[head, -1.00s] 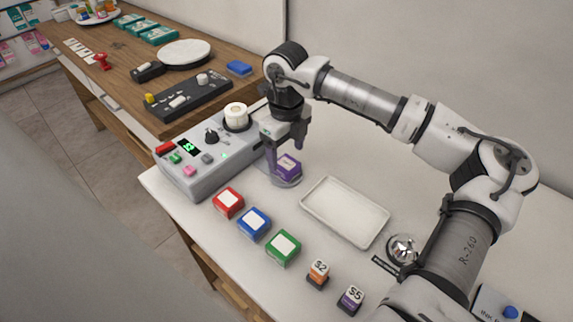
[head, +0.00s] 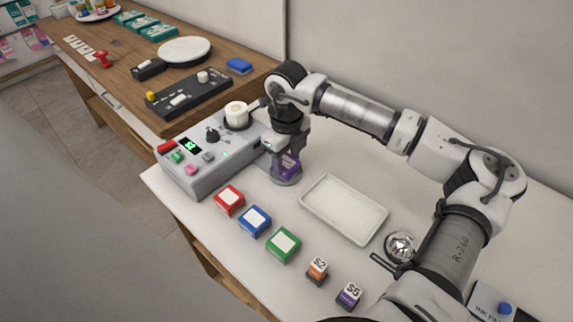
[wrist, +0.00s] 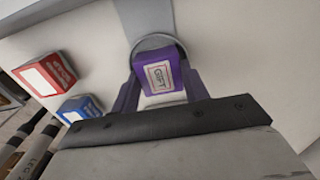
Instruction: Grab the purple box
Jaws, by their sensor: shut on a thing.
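The purple box (head: 289,165) stands on a round grey plate (head: 286,180) beside the grey machine in the head view. In the wrist view the purple box (wrist: 159,76) has a pale label on top. My gripper (head: 288,161) points down at the box and is shut on it, with a finger on either side. In the wrist view my gripper (wrist: 160,92) has its fingers along the box's left and right sides. The fingers partly hide the box in the head view.
The grey machine (head: 195,180) with buttons is close on the left. Red (head: 229,200), blue (head: 254,221) and green (head: 283,245) boxes stand in front. An empty white tray (head: 343,209) lies to the right, with a silver bell (head: 400,247) beyond it.

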